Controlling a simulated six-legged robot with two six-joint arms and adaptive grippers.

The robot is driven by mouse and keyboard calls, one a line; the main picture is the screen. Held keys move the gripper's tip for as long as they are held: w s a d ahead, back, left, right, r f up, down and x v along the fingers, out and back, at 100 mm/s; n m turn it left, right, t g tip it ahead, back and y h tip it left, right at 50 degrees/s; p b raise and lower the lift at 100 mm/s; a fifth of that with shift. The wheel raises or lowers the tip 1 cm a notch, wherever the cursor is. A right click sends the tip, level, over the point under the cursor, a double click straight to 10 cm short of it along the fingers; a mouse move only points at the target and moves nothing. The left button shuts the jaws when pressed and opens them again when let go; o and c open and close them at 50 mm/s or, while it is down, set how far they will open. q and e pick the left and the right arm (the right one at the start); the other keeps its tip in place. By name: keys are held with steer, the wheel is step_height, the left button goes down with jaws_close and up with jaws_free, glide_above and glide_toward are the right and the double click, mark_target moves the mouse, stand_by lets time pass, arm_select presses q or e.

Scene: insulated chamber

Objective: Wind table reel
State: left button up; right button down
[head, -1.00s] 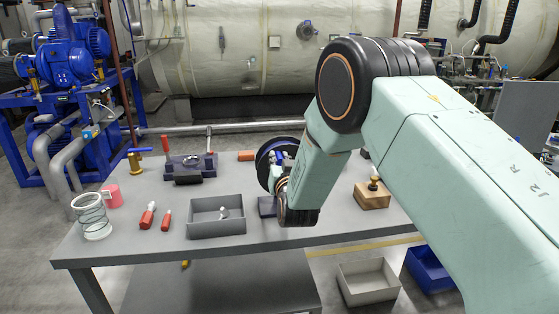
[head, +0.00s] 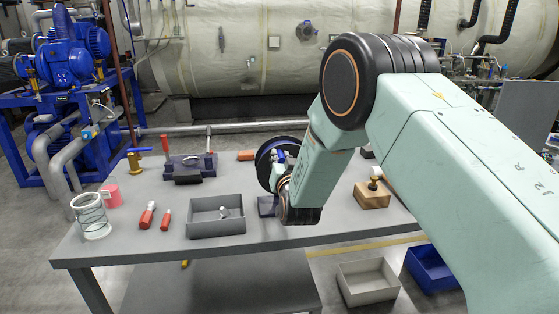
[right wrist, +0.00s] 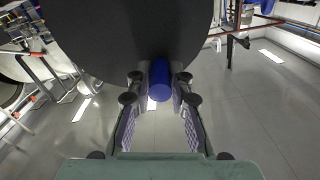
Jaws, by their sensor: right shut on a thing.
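The table reel is a dark disc (head: 263,165) with a blue rim, standing upright on a dark base (head: 268,206) at the middle of the grey table. My right gripper (head: 282,162) is at the near right side of the reel, partly hidden by my own forearm. In the right wrist view the reel's dark face (right wrist: 150,40) fills the upper middle. A blue crank handle (right wrist: 160,80) sits between the fingertips of my right gripper (right wrist: 160,92), which is shut on it. My left gripper is not in view.
Bins (head: 367,287) stand below right.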

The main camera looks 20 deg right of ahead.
mark_target(294, 153)
steer(key=d+m+b, duration=0.1)
steer(key=m, duration=0.1)
steer(key=d+m+b, duration=0.1)
steer(key=m, duration=0.2)
steer(key=s+d+m+b, duration=0.1)
steer(key=d+m, duration=0.1)
steer(key=m, duration=0.1)
steer(key=shift+d+f, duration=0.1)
steer(key=s+d+f+m+b, duration=0.1)
steer(key=d+f+m+b, duration=0.3)
steer(key=m+b, duration=0.8)
steer(key=shift+f+m, duration=0.4)
steer(key=shift+f, duration=0.25)
steer(key=c, duration=1.2)
jaws_free()
